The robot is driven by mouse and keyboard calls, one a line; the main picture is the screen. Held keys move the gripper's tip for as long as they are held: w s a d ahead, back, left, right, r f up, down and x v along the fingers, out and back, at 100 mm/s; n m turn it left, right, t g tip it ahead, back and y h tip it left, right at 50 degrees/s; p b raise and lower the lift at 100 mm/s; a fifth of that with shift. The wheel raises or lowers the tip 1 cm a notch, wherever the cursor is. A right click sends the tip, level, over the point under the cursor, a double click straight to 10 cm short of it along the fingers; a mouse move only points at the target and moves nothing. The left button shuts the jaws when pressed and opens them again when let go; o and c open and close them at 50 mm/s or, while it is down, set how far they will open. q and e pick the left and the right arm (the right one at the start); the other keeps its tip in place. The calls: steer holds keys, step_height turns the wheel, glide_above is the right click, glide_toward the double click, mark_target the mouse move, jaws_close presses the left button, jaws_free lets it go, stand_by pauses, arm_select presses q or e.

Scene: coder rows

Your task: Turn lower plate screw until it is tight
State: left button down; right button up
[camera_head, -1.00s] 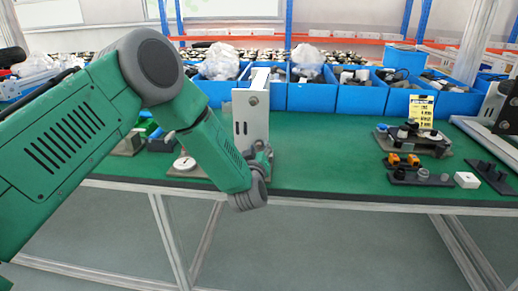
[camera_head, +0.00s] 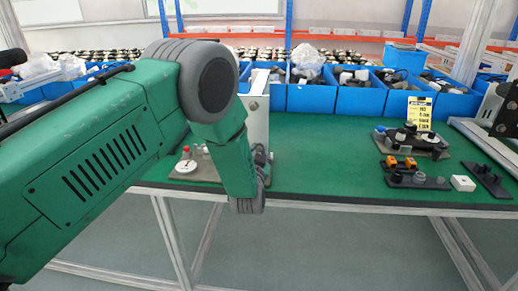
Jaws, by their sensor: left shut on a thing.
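A pale upright plate (camera_head: 258,121) stands on the green bench, with a round screw head (camera_head: 254,106) on its upper part. My left arm comes in from the left and covers the plate's left and lower parts. My left gripper (camera_head: 261,160) is at the foot of the plate, partly hidden by my own wrist. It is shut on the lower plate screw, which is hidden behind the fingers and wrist. My right gripper is not in view.
A dial gauge (camera_head: 186,166) on a base stands left of the plate. Blue bins (camera_head: 311,98) line the back. Small fixtures (camera_head: 415,180) and a white block (camera_head: 463,183) lie at the right. The bench (camera_head: 325,155) between is clear.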

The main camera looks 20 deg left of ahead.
arm_select(q)
steer(key=c, duration=1.6)
jaws_free()
steer(key=shift+o, duration=0.2)
steer(key=n+b, duration=0.1)
steer(key=n, duration=0.5)
steer(key=shift+f+b, duration=0.15)
steer(key=shift+b, duration=0.25)
steer(key=n+b, duration=0.1)
steer(key=n, duration=0.2)
steer(key=shift+n, duration=0.4)
steer(key=shift+r, duration=0.2)
